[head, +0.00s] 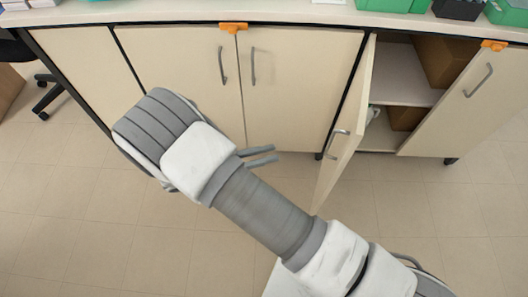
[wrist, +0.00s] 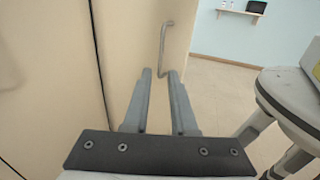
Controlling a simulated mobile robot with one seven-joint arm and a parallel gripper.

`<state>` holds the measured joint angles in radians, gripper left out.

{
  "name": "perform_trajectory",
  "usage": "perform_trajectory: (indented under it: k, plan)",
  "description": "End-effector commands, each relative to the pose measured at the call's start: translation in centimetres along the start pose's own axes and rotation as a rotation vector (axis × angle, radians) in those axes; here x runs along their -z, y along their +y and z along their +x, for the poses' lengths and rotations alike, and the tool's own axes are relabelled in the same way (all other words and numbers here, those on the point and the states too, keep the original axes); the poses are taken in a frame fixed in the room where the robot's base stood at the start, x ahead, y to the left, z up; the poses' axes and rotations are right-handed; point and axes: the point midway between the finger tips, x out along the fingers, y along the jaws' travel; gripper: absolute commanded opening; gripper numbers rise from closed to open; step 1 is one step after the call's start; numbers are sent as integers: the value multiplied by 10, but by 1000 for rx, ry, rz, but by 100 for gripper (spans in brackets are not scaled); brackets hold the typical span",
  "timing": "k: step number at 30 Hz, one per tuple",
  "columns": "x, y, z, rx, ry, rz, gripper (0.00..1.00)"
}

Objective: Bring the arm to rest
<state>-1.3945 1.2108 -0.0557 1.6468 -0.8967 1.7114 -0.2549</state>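My arm reaches across the head view from the lower right toward the cabinet fronts. My gripper (head: 275,155) is in front of the closed double doors, its two grey fingers apart with nothing between them. The wrist view also shows the gripper (wrist: 160,75) open and empty, with a cream door panel close by on the left. A metal door handle (wrist: 163,45) shows beyond the fingertips; I cannot tell how far beyond.
One cabinet door (head: 346,135) stands open at the right, close to my arm, showing a shelf (head: 400,88) with brown boxes (head: 446,62). Orange clips (head: 233,27) sit at the counter edge. The tiled floor (head: 70,190) at the left is clear. An office chair (head: 45,92) stands far left.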

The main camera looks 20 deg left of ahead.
Motion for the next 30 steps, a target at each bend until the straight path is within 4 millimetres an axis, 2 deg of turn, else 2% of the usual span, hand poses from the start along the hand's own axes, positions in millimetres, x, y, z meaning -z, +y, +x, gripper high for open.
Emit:
perform_trajectory:
  k: [20,25,30]
  plan:
    - [-2,0,2,8,6,4,25]
    - [-22,2,21,100,82,50,25]
    - [-57,-1,56,274,228,151,25]
